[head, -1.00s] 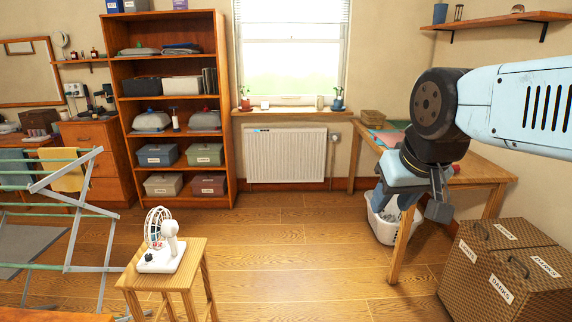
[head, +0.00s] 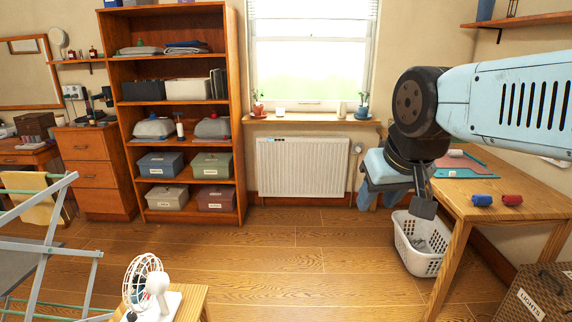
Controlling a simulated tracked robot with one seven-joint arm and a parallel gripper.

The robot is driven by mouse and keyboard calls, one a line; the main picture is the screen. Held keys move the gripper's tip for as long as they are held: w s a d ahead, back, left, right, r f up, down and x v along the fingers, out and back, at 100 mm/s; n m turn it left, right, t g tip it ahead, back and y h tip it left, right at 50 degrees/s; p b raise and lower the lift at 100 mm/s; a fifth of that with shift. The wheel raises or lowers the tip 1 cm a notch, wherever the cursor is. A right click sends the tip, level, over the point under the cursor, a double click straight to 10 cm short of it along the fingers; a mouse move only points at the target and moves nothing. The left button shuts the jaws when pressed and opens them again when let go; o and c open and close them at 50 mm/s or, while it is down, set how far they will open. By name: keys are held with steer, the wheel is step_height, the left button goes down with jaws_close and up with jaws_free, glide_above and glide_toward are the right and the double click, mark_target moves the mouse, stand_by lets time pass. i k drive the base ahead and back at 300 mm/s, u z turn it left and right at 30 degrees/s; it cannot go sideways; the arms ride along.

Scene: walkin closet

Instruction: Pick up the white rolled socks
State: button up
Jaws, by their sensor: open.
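A small white roll (head: 455,153), which looks like the white rolled socks, lies on the mat on the wooden table at the right. A blue roll (head: 482,200) and a red roll (head: 512,200) lie nearer, on the table's bare top. My gripper (head: 400,203) points down at the left edge of the table, in front of it in the picture. It is open, with nothing seen between its fingers. The white roll is to the right of my gripper and apart from it. My wrist hides part of the mat and the table's far left corner.
A white laundry basket (head: 422,262) with grey cloth stands on the floor below my gripper. A labelled wicker box (head: 540,295) is at the lower right. A small fan (head: 146,285) sits on a stool at the lower left, beside a drying rack (head: 50,235). The middle floor is clear.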

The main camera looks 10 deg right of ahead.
mark_target(453, 153)
steer(key=z, duration=0.15)
steer(key=i, duration=2.1)
steer(key=z, duration=0.75)
steer(key=i, duration=1.1)
steer(key=z, duration=0.95)
steer(key=i, duration=0.85)
steer(key=z, duration=0.25)
steer(key=k, duration=0.85)
steer(key=z, duration=0.2)
steer(key=i, duration=0.7)
